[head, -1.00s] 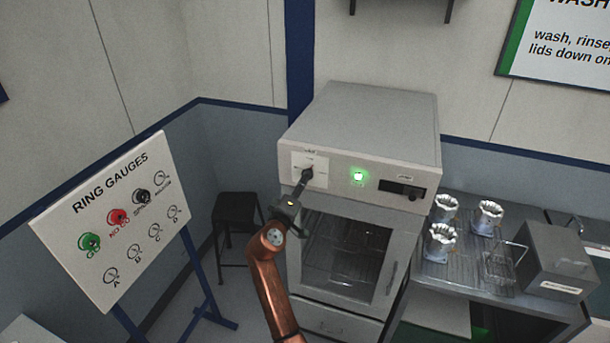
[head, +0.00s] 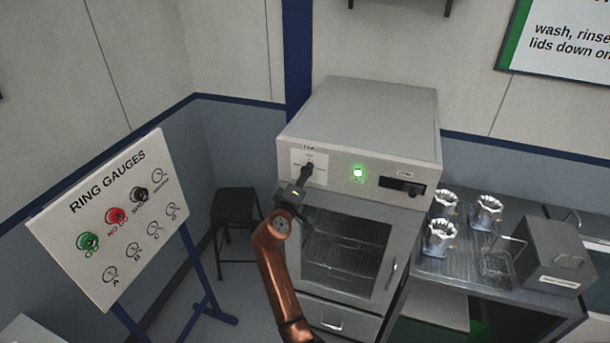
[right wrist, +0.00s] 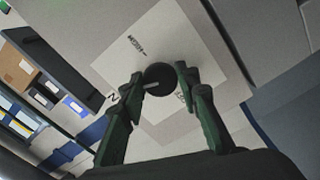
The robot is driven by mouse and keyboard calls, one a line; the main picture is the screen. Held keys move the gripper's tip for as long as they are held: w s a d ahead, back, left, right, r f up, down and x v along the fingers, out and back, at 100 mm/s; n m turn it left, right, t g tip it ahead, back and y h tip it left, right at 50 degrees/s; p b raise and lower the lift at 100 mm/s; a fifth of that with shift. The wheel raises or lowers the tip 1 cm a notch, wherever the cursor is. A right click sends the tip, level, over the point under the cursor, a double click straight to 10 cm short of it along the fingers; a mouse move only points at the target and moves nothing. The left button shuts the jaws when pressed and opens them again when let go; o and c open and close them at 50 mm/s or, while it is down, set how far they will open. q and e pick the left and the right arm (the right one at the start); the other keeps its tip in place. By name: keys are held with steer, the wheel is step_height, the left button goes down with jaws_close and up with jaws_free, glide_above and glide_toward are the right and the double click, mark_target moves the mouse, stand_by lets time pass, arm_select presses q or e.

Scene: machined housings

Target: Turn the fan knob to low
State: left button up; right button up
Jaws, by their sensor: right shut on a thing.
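The fan knob is a round black knob (right wrist: 159,79) with a light pointer line, on a white plate (right wrist: 190,50) with small lettering. In the head view the plate (head: 299,160) is at the left end of the grey cabinet's (head: 360,120) front panel, and the gripper mostly hides the knob. My right gripper (head: 308,172) reaches up to the knob from below. In the right wrist view its two dark green fingers (right wrist: 158,82) are shut on the knob, one on each side. My left gripper is not in view.
A lit green switch (head: 358,173) and a dark display (head: 402,187) sit right of the knob. The glass door (head: 347,255) below is shut. A ring gauge board (head: 110,215) stands at left, a black stool (head: 234,203) behind. A bench (head: 460,260) with metal parts is at right.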

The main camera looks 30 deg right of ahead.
steer(key=shift+f, duration=0.1)
steer(key=shift+c, duration=1.2)
steer(key=n+p, duration=0.3)
steer(key=n, duration=0.1)
steer(key=shift+n, duration=0.4)
steer(key=o, duration=1.2)
steer(key=shift+a, duration=0.15)
steer(key=shift+c, duration=0.2)
